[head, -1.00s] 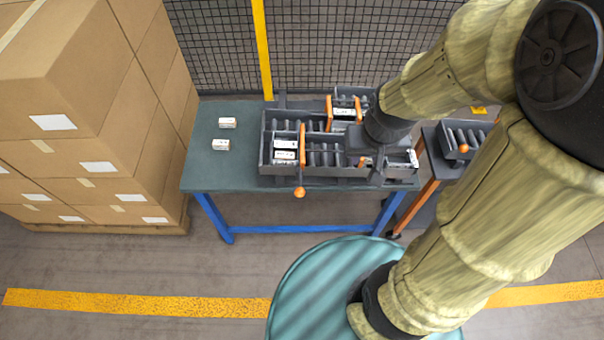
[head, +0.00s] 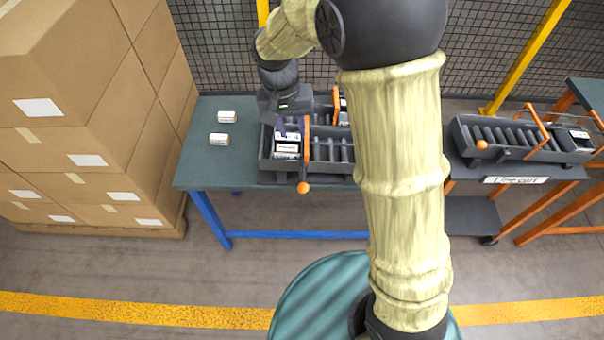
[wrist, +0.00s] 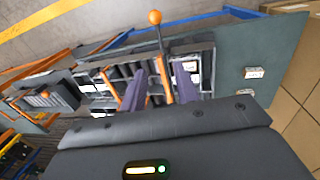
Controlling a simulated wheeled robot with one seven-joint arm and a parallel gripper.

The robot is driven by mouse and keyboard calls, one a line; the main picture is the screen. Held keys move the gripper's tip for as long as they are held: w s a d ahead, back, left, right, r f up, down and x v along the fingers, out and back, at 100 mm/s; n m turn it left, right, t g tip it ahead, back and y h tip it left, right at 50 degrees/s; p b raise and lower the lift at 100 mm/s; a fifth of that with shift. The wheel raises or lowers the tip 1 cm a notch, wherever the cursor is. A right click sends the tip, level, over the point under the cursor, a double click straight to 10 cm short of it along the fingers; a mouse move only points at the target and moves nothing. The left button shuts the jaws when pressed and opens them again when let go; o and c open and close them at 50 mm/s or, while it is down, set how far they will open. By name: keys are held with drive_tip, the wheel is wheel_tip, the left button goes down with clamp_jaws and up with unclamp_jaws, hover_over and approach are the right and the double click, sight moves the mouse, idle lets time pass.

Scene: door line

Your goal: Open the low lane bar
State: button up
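The low lane bar is an orange bar (head: 306,152) with a round orange knob at its front end. It lies across the front lane of the dark roller rack (head: 340,177) on the green bench, right of some small white-labelled boxes (head: 287,148). My gripper (head: 290,126) is over the left part of the rack, close to the bar. In the wrist view its two purple fingers (wrist: 160,88) stand apart, and the bar (wrist: 162,55) shows between them. I cannot tell whether the fingers are down around the bar or still above it. Nothing is held.
A second orange bar (head: 336,103) crosses the rear lane, partly hidden by my arm. Two small boxes (head: 219,139) lie on the bench (head: 205,170) at left. Stacked cartons (head: 90,120) stand left. A cart with another roller rack (head: 520,150) stands right. Mesh fence is behind.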

sight(303, 174)
drive_tip(key=f, duration=0.5)
drive_tip(key=d+f+p, duration=0.1)
drive_tip(key=f, duration=0.5)
drive_tip(key=d+f, duration=0.1)
drive_tip(key=f, duration=0.5)
drive_tip(key=shift+d, duration=0.2)
drive_tip(key=shift+s, duration=0.1)
clamp_jaws()
